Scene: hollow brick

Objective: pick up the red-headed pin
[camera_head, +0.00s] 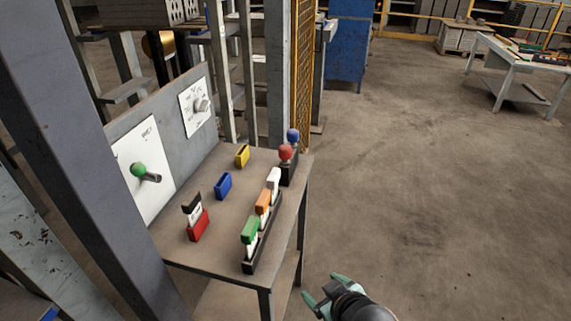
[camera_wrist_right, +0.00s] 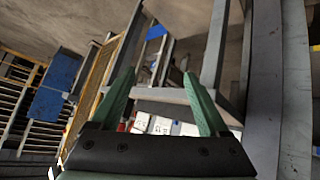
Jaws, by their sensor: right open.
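The red-headed pin (camera_head: 285,153) stands upright in a small black holder (camera_head: 288,172) at the far right corner of the table (camera_head: 180,242). A blue-headed pin (camera_head: 293,135) stands just behind it in the same holder. My right gripper (camera_head: 322,292) is low in the head view, off the table's right side and well apart from the pins. Its two green fingers are spread and empty in the right wrist view (camera_wrist_right: 160,95). The pins cannot be made out in the wrist view. My left gripper is not in view.
A black rack (camera_head: 248,267) holds green, orange and white-topped pieces along the table's right edge. Red (camera_head: 198,226), blue (camera_head: 223,186) and yellow (camera_head: 242,156) blocks stand on the table. A panel with a green-knobbed lever (camera_head: 138,170) rises behind.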

